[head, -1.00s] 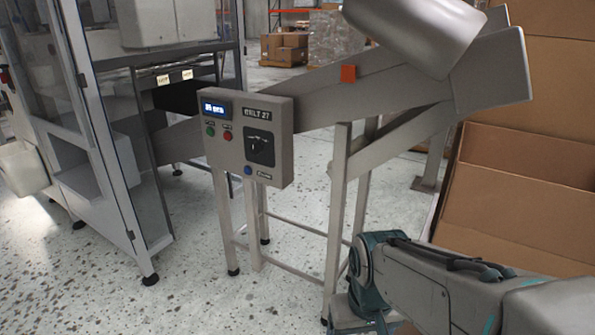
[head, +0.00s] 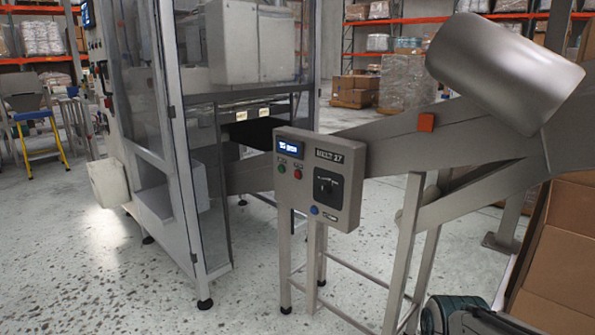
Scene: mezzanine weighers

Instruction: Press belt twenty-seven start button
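The belt 27 control box (head: 318,204) is a grey panel on the legs of the inclined conveyor, near the middle of the head view. It has a small lit display (head: 291,147) at upper left. Below the display are a green button (head: 281,168) on the left and a red button (head: 298,174) on the right. The small labels are too blurred to read.
A framed machine with clear panels (head: 140,130) stands at left. Cardboard boxes (head: 560,265) fill the right edge. The speckled floor (head: 110,285) at front left is clear.

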